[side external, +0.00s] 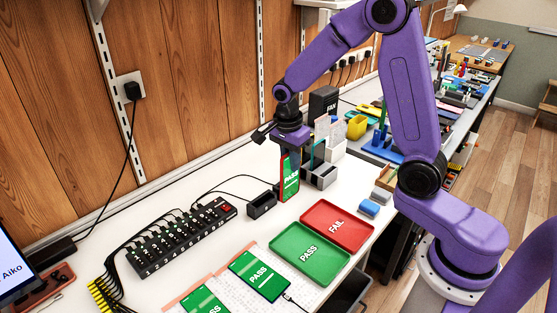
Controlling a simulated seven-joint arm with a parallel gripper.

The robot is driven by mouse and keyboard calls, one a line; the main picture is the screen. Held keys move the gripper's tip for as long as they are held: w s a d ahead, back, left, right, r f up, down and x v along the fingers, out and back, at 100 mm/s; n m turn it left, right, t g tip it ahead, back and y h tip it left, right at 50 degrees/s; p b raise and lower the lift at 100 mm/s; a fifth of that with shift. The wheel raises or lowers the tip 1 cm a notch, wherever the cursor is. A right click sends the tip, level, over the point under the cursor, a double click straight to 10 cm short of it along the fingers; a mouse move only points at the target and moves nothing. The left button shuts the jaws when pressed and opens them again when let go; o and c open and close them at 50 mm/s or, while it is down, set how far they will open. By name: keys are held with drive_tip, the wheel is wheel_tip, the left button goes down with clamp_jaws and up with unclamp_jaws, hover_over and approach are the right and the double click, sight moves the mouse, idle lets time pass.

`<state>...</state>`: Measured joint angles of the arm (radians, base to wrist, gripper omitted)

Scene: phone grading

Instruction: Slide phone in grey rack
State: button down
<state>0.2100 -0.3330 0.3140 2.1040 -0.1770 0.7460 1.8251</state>
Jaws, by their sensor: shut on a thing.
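A phone (289,180) with a green PASS screen is upright in my gripper (290,150), which is shut on its upper end. The phone hangs above the bench, just left of the grey rack (321,178). The rack has upright slots, and a dark greenish upright item stands at it. The phone looks apart from the rack, but the exact gap is hard to tell. My fingertips are small and partly hidden by the phone.
A green PASS tray (309,254) and a red FAIL tray (337,226) lie in front. A small black holder (261,205) and a black numbered hub (181,237) with cables stand left. Another PASS phone (259,275) lies on a sheet.

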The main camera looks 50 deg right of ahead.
drive_tip(key=w+d+f, duration=0.2)
drive_tip(key=d+f, duration=0.1)
drive_tip(key=d, duration=1)
drive_tip(key=w+d+f, duration=0.1)
drive_tip(key=d+f, duration=0.2)
drive_tip(key=d, duration=1)
drive_tip(key=shift+w+f, duration=0.15)
drive_tip(key=shift+w, duration=0.25)
drive_tip(key=shift+f, duration=0.35)
idle(0.3)
drive_tip(key=shift+f, duration=0.35)
drive_tip(key=shift+f, duration=0.3)
idle(0.4)
drive_tip(key=shift+f, duration=0.65)
drive_tip(key=shift+f, duration=0.25)
